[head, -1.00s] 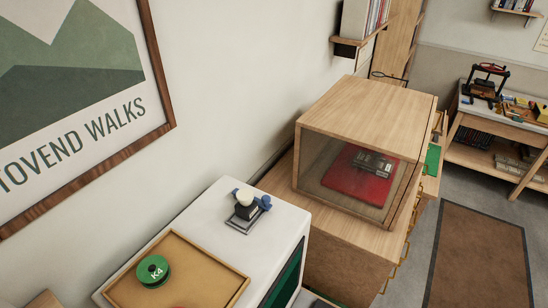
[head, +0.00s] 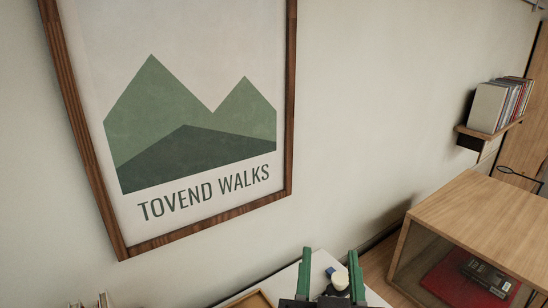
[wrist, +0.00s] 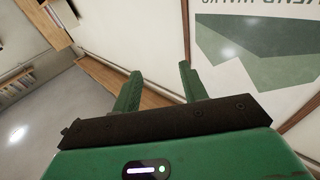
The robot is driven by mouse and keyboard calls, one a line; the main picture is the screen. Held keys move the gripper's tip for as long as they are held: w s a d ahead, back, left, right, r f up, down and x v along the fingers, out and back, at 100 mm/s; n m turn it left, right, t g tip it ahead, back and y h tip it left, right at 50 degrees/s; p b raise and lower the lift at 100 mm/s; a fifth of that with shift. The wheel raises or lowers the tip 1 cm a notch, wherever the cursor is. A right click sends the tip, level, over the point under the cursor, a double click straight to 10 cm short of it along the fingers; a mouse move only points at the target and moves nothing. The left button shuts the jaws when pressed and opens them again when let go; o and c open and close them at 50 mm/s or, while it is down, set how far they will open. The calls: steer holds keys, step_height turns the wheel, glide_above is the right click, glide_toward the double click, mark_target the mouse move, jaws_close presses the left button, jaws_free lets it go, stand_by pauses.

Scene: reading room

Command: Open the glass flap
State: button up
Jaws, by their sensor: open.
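A wooden case (head: 480,215) with a glass side pane (head: 415,262) is cut off at the lower right of the head view. A red mat (head: 440,285) with a dark object (head: 486,274) on it shows through the glass. The pane looks shut, but its lower part is out of frame. My gripper (head: 328,250) is at the bottom of the head view, left of the case and apart from it. In the wrist view its green fingers (wrist: 160,70) are spread and nothing is between them.
A framed mountain poster (head: 190,130) hangs on the wall behind my gripper. A white-topped unit (head: 285,283) with a tray edge (head: 258,299) lies below. A wall shelf with books (head: 500,105) is above the case. The wall between poster and shelf is bare.

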steer(key=s+a+r+t+y, duration=0.1)
steer(key=s+a+r+t, duration=0.1)
steer(key=r, duration=0.3)
steer(key=s+a+r+n+t+y, duration=0.1)
steer(key=s+a+r+t, duration=0.1)
steer(key=r, duration=0.3)
steer(key=s+a+r+t+y+p, duration=0.1)
steer(key=s+a+r, duration=0.2)
steer(key=r, duration=0.3)
steer(key=shift+s+t, duration=0.4)
steer(key=shift+s, duration=0.4)
steer(key=shift+a, duration=0.1)
